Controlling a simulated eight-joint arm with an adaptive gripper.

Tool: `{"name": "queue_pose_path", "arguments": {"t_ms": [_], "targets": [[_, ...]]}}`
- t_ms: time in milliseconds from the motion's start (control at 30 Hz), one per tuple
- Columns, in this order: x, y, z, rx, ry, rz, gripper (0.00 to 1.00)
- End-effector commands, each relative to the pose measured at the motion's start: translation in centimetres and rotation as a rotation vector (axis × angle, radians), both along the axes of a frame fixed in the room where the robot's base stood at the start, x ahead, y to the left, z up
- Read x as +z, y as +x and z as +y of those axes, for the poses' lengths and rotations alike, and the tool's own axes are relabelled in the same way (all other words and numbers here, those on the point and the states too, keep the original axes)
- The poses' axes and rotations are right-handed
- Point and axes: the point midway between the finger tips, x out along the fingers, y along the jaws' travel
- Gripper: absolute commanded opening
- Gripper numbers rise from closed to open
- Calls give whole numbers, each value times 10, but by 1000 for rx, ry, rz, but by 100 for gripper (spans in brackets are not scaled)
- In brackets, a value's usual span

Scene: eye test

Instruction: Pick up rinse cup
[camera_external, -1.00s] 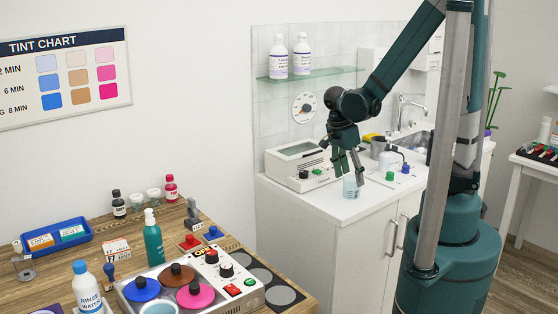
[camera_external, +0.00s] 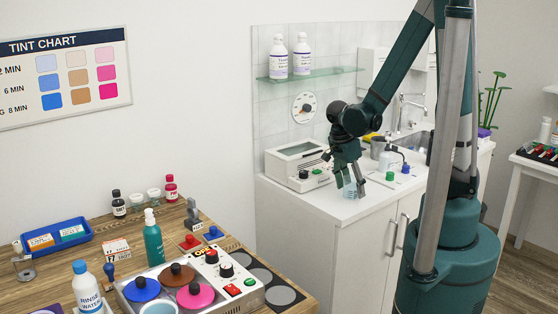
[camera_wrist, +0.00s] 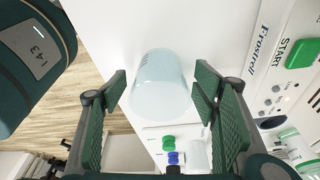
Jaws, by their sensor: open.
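The rinse cup is most likely the clear, pale blue cup (camera_wrist: 157,82) on the white counter. In the wrist view it shows between and just beyond the two green fingers of my gripper (camera_wrist: 162,92). A gap shows on each side of the cup, so the fingers are apart from it. In the external view my gripper (camera_external: 351,186) hangs low at the counter's front edge, with its fingers around the cup (camera_external: 348,191). The fingers hide part of the cup there. My gripper is open and empty.
A white machine (camera_external: 298,163) with a green button stands left of the cup. A white bottle (camera_external: 390,160), green and blue capped items (camera_external: 390,176) and a grey mug (camera_external: 378,148) stand behind and right. The counter (camera_external: 315,203) is bare in front of the machine.

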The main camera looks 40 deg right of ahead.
Motion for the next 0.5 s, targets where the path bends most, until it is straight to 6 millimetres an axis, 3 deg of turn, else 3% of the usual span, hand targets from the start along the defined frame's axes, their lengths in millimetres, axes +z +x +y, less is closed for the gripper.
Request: {"name": "queue_pose_path", "arguments": {"t_ms": [433,500], "targets": [[0,0,0,0,0,0,60],[0,0,0,0,0,0,53]]}}
